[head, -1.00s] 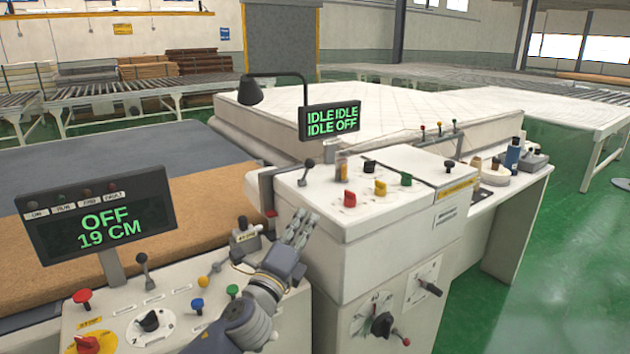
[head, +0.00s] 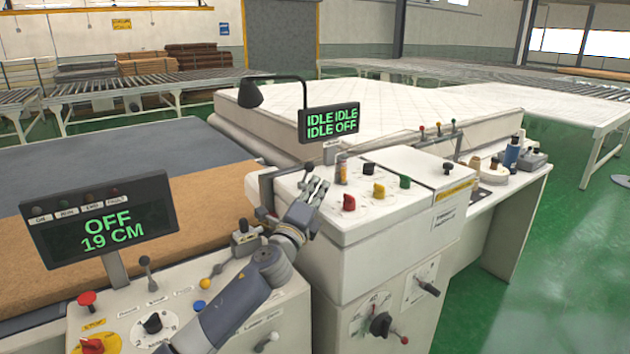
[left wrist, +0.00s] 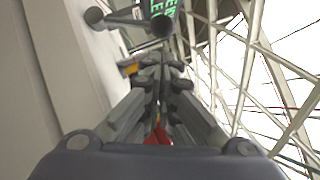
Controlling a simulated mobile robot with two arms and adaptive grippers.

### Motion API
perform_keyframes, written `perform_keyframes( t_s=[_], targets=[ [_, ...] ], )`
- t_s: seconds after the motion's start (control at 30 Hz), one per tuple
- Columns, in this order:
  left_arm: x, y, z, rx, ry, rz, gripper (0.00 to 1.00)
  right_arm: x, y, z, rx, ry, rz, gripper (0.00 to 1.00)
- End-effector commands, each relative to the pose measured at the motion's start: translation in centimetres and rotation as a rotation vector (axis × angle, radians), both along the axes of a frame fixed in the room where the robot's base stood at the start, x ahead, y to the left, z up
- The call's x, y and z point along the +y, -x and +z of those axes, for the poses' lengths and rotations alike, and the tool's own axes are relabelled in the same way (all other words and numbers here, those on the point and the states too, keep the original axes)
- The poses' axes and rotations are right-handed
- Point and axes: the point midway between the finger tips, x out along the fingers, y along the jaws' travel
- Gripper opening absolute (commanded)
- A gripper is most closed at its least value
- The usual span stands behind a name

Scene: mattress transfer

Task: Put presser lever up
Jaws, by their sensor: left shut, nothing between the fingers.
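A small lever with a dark ball knob (head: 310,167) stands on the near left corner of the white cabinet top; I cannot read a label for it. My left gripper (head: 318,187) is shut and empty, its fingertips just below and right of this knob at the cabinet's edge. I cannot tell whether they touch the lever. In the left wrist view the closed fingers (left wrist: 162,62) point forward, and a dark ball-ended lever (left wrist: 94,15) shows at the upper left, apart from them. My right gripper is not in view.
The cabinet top (head: 405,208) also carries red, yellow, green and black knobs. A display (head: 330,122) reading IDLE and OFF rises behind, with a lamp arm. A second display (head: 105,222) reads OFF 19 CM above the left console. A white mattress (head: 375,110) lies behind.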

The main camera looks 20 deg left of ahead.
Motion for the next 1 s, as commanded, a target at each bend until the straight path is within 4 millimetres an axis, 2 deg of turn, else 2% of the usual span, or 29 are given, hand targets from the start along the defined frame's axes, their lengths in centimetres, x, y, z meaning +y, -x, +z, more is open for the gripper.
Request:
perform_keyframes(
  t_s=[0.2,0.63,1.0],
  targets=[
    [0.9,-1.0,0.6,0.001,0.0,-0.001,0.0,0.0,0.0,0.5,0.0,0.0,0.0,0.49],
    [1.0,-1.1,0.7,0.002,0.002,-0.001,0.0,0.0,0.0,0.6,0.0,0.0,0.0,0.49],
    [1.1,-1.2,1.2,0.033,0.041,-0.002,0.0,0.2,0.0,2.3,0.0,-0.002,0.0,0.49]
  ],
)
